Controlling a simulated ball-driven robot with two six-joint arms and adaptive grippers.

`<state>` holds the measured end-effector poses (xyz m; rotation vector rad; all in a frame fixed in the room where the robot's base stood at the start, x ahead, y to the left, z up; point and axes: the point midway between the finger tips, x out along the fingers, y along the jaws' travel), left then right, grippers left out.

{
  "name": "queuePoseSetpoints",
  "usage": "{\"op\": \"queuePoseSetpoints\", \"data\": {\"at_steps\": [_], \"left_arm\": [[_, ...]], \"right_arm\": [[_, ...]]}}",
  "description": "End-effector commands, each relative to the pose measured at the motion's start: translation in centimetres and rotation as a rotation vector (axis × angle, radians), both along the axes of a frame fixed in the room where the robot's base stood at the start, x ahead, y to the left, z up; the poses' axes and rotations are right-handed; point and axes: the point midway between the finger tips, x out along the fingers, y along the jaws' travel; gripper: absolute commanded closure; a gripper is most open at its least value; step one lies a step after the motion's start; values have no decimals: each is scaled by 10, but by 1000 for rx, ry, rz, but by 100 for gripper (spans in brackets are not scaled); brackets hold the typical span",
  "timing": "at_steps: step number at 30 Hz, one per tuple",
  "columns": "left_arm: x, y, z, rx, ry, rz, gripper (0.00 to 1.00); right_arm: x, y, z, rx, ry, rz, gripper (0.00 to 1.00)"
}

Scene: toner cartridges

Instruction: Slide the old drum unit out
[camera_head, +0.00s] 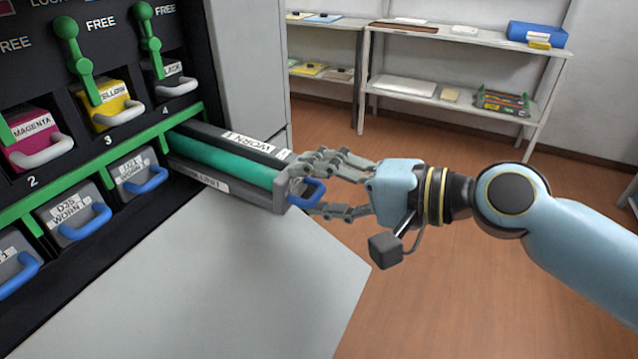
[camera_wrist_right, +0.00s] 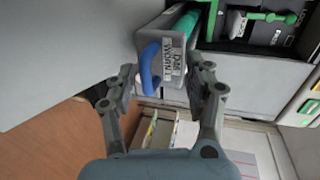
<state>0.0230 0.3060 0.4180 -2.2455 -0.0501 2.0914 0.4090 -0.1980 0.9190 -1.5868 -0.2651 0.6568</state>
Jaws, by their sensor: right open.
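The old drum unit (camera_head: 222,160), a long grey box with a green roller and a "WORN" label, sticks well out of the slot under position 4, level over the grey panel. Its inner end is hidden in the machine. Its front end has a blue handle (camera_head: 310,194). My right gripper (camera_head: 311,187) is at this end, its open fingers on either side of the handle and front face. In the right wrist view the drum unit (camera_wrist_right: 172,60) and the handle (camera_wrist_right: 150,68) lie between the fingertips. Whether the fingers touch the unit is unclear. My left gripper is out of view.
Other drum units (camera_head: 75,215) with blue handles sit in slots at left. Above them are toner cartridges such as yellow (camera_head: 112,105), with green levers marked FREE. The flat grey panel (camera_head: 210,285) extends below. Shelves (camera_head: 455,45) stand behind; the floor (camera_head: 450,270) is clear at right.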

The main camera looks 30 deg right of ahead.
Motion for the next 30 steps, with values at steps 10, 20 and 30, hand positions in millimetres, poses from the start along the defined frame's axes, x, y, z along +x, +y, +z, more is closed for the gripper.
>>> {"op": "queuePoseSetpoints", "data": {"at_steps": [10, 20, 30], "left_arm": [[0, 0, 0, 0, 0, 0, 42], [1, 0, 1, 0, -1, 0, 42], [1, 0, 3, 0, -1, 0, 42]], "right_arm": [[1, 0, 1, 2, -3, -1, 42], [1, 0, 2, 3, -4, -1, 42], [-7, -5, 4, -1, -3, 1, 42]]}}
